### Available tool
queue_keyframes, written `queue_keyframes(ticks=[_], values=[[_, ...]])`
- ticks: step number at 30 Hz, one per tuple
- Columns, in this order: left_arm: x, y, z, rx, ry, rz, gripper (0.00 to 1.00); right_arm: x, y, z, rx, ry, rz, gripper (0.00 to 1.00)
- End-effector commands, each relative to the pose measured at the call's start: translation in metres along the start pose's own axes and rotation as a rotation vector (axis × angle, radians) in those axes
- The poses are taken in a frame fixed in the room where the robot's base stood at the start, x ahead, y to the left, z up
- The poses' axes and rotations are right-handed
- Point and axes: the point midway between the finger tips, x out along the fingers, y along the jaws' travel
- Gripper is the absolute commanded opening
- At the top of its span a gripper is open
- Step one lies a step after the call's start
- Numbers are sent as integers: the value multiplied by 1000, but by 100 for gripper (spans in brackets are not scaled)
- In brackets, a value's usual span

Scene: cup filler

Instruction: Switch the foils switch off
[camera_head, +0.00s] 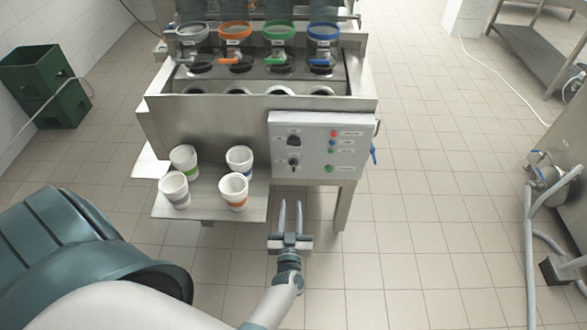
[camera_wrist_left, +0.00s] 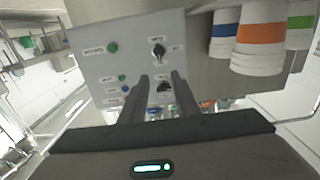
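The grey control panel (camera_head: 317,147) is on the front right of the steel machine. It carries two black rotary switches, an upper one (camera_head: 294,141) and a lower one (camera_head: 294,162); their labels are too small to read, so I cannot tell which is the foils switch. My left gripper (camera_head: 291,207) is below the panel, open and empty, fingers pointing at the machine. In the left wrist view the panel (camera_wrist_left: 95,50) appears upside down, with one switch (camera_wrist_left: 158,52) above the fingertips (camera_wrist_left: 160,78) and the other (camera_wrist_left: 165,88) seen between the fingers. My right gripper is out of view.
Several white cups with coloured bands, such as the orange one (camera_head: 233,191), stand on a steel shelf (camera_head: 215,214) left of my left gripper. The panel also has coloured buttons (camera_head: 333,142). A blue-handled valve (camera_head: 373,153) is at its right.

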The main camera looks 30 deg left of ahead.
Motion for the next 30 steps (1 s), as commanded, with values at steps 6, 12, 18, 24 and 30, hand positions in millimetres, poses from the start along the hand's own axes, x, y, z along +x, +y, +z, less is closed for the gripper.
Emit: queue_keyframes(ticks=[6,12,18,24,30], values=[[1,0,1,1,-1,3,28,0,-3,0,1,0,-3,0],[11,1,2,2,-1,3,28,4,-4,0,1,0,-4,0],[36,0,3,1,0,3,28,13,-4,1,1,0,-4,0],[71,1,4,1,1,4,28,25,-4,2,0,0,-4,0],[102,1,4,1,0,4,28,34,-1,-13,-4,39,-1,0]])
